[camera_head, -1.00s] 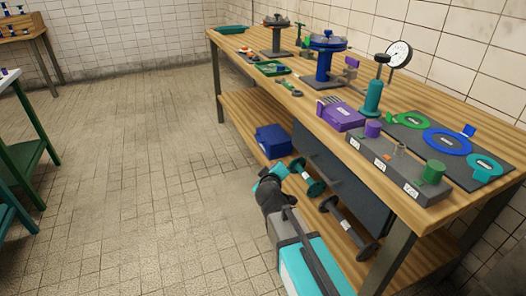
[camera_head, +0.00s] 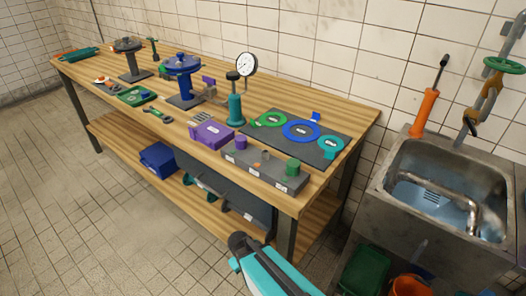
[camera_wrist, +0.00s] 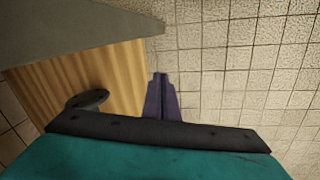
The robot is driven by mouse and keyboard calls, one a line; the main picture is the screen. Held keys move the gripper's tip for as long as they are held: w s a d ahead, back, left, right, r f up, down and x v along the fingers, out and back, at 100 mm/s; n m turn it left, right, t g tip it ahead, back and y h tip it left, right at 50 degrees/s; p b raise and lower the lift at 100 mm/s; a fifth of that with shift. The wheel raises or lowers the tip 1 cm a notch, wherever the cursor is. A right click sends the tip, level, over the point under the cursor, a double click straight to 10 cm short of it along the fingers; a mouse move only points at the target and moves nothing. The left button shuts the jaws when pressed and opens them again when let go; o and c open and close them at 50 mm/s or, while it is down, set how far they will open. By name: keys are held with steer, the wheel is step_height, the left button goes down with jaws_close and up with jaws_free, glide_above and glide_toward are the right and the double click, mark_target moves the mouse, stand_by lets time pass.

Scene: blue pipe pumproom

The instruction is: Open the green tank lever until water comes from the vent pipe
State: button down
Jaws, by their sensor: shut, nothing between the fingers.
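My gripper (camera_wrist: 162,98) is shut and empty in the wrist view. Its dark purple fingertips meet above the tiled floor, beside a wooden board. In the head view my teal and black arm (camera_head: 272,272) is at the bottom, in front of the bench's near end; its fingertips cannot be made out. I cannot identify a green tank lever or a vent pipe for certain. A green round handle (camera_head: 503,65) sits on a wall pipe at the upper right. A metal pipe (camera_head: 478,208) bends inside the sink; no flowing water can be made out.
A wooden workbench (camera_head: 345,125) runs along the tiled wall, carrying flanges, valves and a gauge (camera_head: 246,64). A steel sink (camera_head: 385,195) with an orange pump-like thing (camera_head: 424,112) stands right of it. A green bin (camera_head: 365,270) and orange bucket (camera_head: 412,285) are underneath. Floor at left is clear.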

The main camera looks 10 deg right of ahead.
steer(key=s+d+m+g+y+p, duration=0.1)
steer(key=s+d+m+g+p, duration=0.1)
steer(key=s, duration=0.9)
steer(key=s+d+f+m+g+y+p, duration=0.1)
steer(key=s+d+m+g+p, duration=0.2)
steer(key=s+d, duration=0.4)
steer(key=s+g, duration=0.1)
steer(key=s, duration=0.3)
steer(key=shift+s+d+g, duration=0.2)
steer(key=shift+d+g, duration=0.1)
